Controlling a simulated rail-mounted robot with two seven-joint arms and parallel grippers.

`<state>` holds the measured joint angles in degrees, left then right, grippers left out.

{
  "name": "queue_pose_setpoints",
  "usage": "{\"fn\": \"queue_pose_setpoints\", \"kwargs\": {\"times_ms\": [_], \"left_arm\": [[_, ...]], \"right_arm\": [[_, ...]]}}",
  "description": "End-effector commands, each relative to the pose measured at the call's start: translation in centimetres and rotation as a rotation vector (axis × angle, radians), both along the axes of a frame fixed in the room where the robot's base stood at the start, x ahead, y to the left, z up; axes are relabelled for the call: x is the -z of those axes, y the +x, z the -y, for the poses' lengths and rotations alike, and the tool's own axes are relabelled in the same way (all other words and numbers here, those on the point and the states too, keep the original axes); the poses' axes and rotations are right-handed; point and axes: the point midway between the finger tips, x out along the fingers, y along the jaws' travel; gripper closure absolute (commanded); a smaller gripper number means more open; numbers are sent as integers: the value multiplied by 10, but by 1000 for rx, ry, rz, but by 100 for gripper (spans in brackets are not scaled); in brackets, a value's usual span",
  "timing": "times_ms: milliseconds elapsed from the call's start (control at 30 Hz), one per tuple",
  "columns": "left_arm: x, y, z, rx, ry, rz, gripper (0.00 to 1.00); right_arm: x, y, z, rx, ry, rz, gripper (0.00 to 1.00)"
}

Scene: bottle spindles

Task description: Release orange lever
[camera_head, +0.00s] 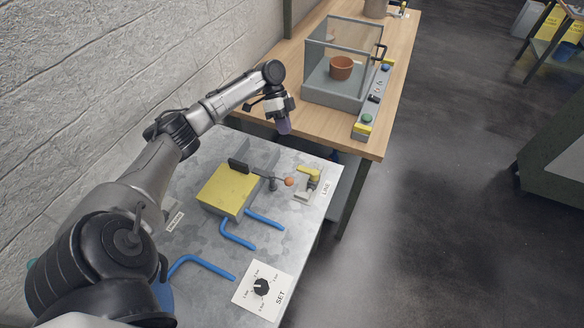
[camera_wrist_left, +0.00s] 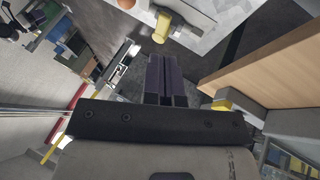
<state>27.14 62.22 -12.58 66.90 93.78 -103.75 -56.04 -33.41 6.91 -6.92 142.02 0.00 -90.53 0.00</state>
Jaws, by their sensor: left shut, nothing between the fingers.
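The orange lever, a thin dark rod ending in an orange ball (camera_head: 289,181), sticks out to the right of the yellow-topped block (camera_head: 228,190) on the metal table. My left gripper (camera_head: 284,127) is shut and empty. It hangs in the air, above and behind the orange ball in the head view, apart from it. Its purple-grey fingers lie together in the left wrist view (camera_wrist_left: 166,80). I cannot make out the orange ball for certain in the left wrist view. My right gripper is not in view.
A yellow valve handle (camera_head: 311,172) stands by the LINE label, right of the orange ball. Blue pipes (camera_head: 238,236) and a SET dial (camera_head: 261,288) are nearer. Behind, a wooden table (camera_head: 371,141) bears a clear-walled box (camera_head: 335,93) holding a terracotta pot (camera_head: 341,68).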

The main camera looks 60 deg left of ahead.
Motion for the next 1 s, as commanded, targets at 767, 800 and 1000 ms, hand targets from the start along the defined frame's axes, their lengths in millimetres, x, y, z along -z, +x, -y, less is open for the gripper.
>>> {"fn": "queue_pose_setpoints", "kwargs": {"times_ms": [767,800,1000], "left_arm": [[47,-2,31,2,-1,-4,100],[54,-2,36,2,-1,-4,100],[85,-3,57,1,-3,-3,100]], "right_arm": [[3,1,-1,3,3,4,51],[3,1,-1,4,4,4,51],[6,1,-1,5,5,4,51]]}}
